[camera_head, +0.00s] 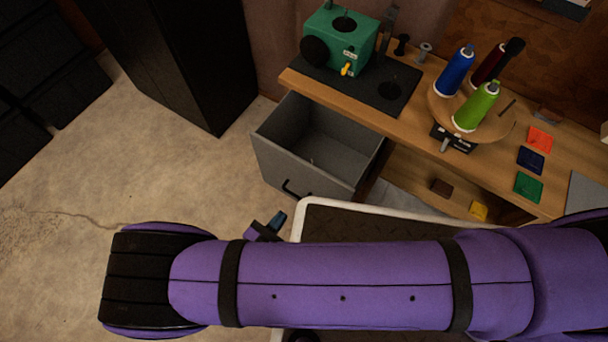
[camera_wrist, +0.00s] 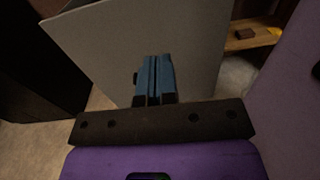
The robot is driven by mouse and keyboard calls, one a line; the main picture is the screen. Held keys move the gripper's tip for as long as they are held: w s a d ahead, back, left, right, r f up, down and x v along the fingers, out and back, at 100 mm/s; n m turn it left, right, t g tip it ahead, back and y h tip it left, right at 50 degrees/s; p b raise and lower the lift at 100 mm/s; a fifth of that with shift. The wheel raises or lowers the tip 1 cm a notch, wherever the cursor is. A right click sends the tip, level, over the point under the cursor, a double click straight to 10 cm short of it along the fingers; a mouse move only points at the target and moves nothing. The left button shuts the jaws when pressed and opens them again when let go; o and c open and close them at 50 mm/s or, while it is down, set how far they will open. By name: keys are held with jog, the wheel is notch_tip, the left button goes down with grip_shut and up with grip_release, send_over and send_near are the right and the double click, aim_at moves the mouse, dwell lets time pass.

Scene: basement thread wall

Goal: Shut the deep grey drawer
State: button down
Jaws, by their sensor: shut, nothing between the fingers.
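The deep grey drawer (camera_head: 290,174) is pulled out from under the left end of the wooden bench in the head view. Its inside looks empty, and a black handle (camera_head: 294,190) is on its front. In the wrist view the drawer's grey panel (camera_wrist: 130,45) fills much of the upper middle. My gripper (camera_head: 279,219) is just below the drawer front in the head view, apart from the handle. Its blue fingers (camera_wrist: 154,75) are shut with nothing between them, in front of the panel. I cannot tell whether the fingertips touch it.
The wooden bench (camera_head: 410,121) carries a green machine (camera_head: 340,38) and a round stand (camera_head: 440,104) with blue, green and dark red thread cones. A black cabinet (camera_head: 170,60) stands left of the drawer. The concrete floor (camera_head: 75,195) left of the drawer is clear.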

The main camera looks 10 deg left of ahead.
aim_at(312, 175)
jog(key=shift+n, duration=0.3)
jog(key=x, duration=1.3)
jog(key=shift+w+d+f, duration=0.1)
jog(key=shift+w+f, duration=0.25)
jog(key=x, duration=2.3)
jog(key=shift+w+r, duration=0.4)
jog(key=shift+w, duration=0.1)
jog(key=shift+w, duration=0.1)
jog(key=v, duration=1.5)
jog(key=shift+f, duration=0.3)
